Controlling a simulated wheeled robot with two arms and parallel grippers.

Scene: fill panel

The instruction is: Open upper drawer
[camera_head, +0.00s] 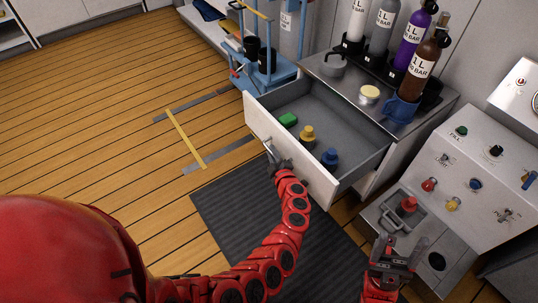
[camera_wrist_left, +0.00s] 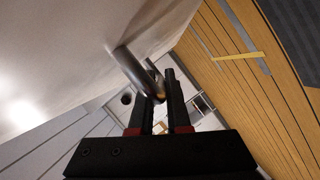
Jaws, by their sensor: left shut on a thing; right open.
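The upper drawer (camera_head: 340,110) is pulled out from under the metal counter, and its inside shows. Its white front panel (camera_head: 308,170) faces my left arm. My left gripper (camera_head: 275,156) is at the panel's outer face, shut on the drawer handle. In the left wrist view the metal handle bar (camera_wrist_left: 133,70) runs in between the fingers (camera_wrist_left: 158,98). My right gripper (camera_head: 402,252) is open and empty, at the lower right in front of the grey control panel.
Bottles (camera_head: 423,65) stand on the counter (camera_head: 335,80). A blue trolley (camera_head: 262,75) stands left of the drawer. The sloped control panel (camera_head: 460,170) is at right. The wooden floor (camera_head: 90,120) is mostly clear.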

